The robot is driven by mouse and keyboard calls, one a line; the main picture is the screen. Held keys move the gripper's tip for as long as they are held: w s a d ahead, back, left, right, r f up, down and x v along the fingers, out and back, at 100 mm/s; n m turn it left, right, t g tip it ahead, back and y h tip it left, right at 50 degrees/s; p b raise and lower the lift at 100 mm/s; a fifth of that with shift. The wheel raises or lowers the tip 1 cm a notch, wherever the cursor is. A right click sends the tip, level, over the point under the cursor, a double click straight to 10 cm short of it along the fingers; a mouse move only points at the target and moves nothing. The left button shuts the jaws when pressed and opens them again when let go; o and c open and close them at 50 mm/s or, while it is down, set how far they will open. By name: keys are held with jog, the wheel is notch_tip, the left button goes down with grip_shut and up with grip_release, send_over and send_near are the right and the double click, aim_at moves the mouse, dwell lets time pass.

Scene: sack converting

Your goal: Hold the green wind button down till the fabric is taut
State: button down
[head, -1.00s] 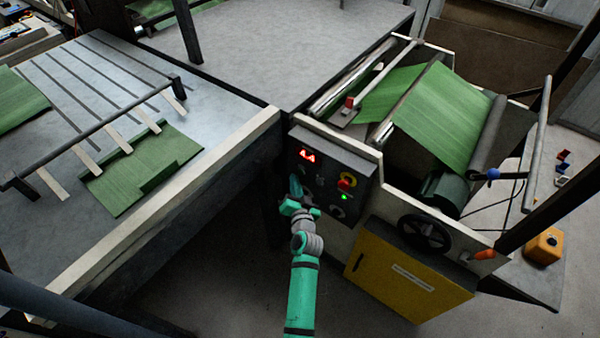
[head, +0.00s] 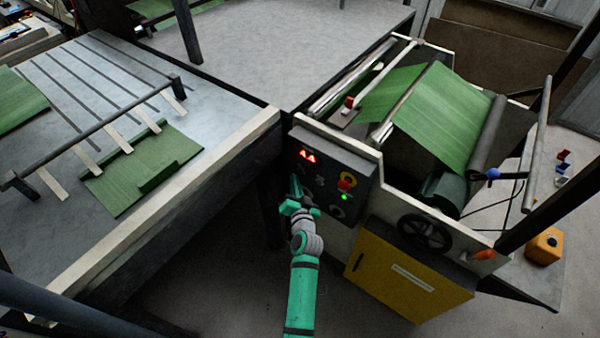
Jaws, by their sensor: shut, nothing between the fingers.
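My gripper (head: 296,186) is shut and empty, with its fingertips at the lower left of the dark control panel (head: 331,160). They seem to touch the panel or nearly so; I cannot tell whether a button is pressed. No green wind button shows clearly; the fingers cover that part of the panel. A small green light (head: 344,197) glows to the right of my gripper. The green fabric (head: 440,115) runs over the rollers to a dark green roll (head: 446,190) below. Its span looks mostly flat; its exact tension is hard to judge.
A red display (head: 307,156) is lit at the panel's upper left. A red knob on a yellow base (head: 347,182) is right of my gripper. A black handwheel (head: 425,234) and yellow cabinet (head: 408,272) are lower right. A table (head: 75,165) with green pieces is left.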

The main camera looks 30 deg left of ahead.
jog(key=shift+w, duration=0.25)
dwell(0.6)
jog(key=shift+w, duration=0.2)
jog(key=shift+w+d, duration=0.1)
jog(key=shift+w, duration=0.35)
dwell(1.9)
jog(key=shift+s, duration=0.1)
dwell(3.1)
jog(key=shift+s, duration=0.8)
jog(key=shift+s+a, duration=0.15)
jog(key=shift+s, duration=1.1)
jog(key=shift+s+a, duration=0.15)
jog(key=shift+s, duration=1.1)
